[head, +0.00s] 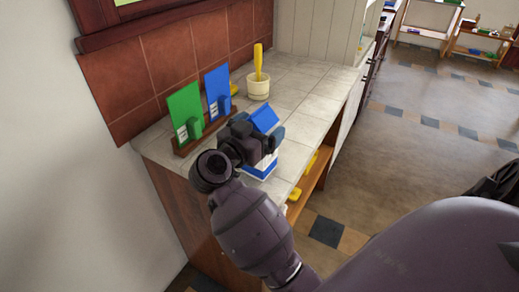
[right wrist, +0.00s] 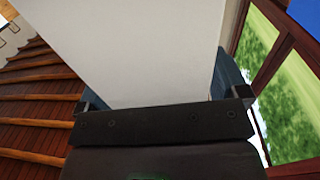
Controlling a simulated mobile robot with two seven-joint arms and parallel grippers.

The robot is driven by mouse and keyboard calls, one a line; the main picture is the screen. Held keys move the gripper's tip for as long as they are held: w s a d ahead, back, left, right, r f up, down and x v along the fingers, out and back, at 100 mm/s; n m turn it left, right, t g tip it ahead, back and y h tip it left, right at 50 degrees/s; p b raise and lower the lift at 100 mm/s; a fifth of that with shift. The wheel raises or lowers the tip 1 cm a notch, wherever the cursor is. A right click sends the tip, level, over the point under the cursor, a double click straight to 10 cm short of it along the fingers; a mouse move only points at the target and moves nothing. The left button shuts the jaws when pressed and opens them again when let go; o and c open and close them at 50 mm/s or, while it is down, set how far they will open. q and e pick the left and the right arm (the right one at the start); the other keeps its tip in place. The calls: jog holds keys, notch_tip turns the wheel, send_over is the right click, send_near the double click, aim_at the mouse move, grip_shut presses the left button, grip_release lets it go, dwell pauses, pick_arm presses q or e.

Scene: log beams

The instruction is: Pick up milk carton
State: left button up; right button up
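The milk carton is blue and white. In the head view its blue peaked top (head: 264,118) shows above my right gripper (head: 257,141), and its blue and white lower part (head: 261,168) shows below, at the counter's front edge. The gripper hides its middle. In the right wrist view the carton's plain white side (right wrist: 140,50) fills the space between the fingers of my right gripper (right wrist: 160,95), with a finger against each side. I cannot tell whether its base touches the counter. My left gripper is not in view.
On the tiled counter (head: 300,95) stand a green board (head: 185,106) and a blue board (head: 217,84) in a wooden holder, close behind the carton. A cream pot (head: 258,87) with a yellow handle stands farther back. Yellow things lie on the shelf below (head: 312,182). Floor to the right is open.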

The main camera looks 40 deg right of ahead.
jog(key=c, duration=1.3)
